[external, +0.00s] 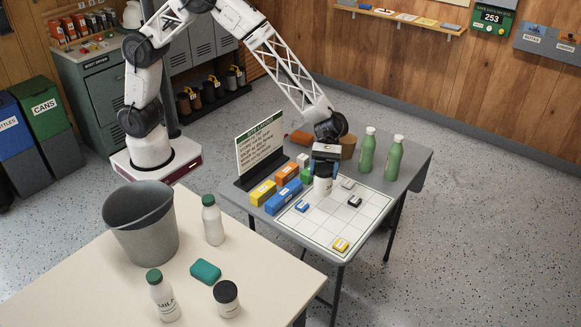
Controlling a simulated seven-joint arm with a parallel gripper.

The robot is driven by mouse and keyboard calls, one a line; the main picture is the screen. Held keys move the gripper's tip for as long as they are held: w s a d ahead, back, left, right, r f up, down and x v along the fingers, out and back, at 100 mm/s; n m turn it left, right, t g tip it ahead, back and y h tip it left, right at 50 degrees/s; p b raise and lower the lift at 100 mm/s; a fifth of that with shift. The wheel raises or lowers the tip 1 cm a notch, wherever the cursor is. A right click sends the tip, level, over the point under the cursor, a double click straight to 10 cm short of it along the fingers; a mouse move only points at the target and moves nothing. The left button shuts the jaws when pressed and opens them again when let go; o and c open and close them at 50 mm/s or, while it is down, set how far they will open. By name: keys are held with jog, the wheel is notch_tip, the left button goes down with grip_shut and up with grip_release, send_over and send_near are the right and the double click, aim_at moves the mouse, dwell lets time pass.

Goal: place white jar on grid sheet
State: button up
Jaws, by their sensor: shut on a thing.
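The white jar (322,187) is in my gripper (324,168), which points down over the grey table. The gripper is shut on the upper part of the jar and hides its top. The grid sheet (316,228) is white with thin lines and lies flat on the table. The jar is upright at the sheet's far left part. I cannot tell whether its base touches the sheet. Small blocks lie on the sheet: a blue one (302,206), a black one (355,201), a grey one (348,183) and a yellow one (340,245).
Coloured boxes (283,197) and a sign (260,148) stand left of the sheet. Two green bottles (367,150) stand behind it, near a brown round container (348,147). The cream table (90,285) holds a grey bin (140,226), bottles, a teal block and a black-lidded jar (227,299).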

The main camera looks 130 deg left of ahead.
aim_at(323, 184)
jog(key=shift+s+a, duration=0.1)
jog(key=shift+a, duration=0.3)
jog(key=shift+f, duration=3.1)
jog(key=shift+f, duration=1.9)
jog(key=shift+f, duration=0.1)
jog(key=o, duration=1.1)
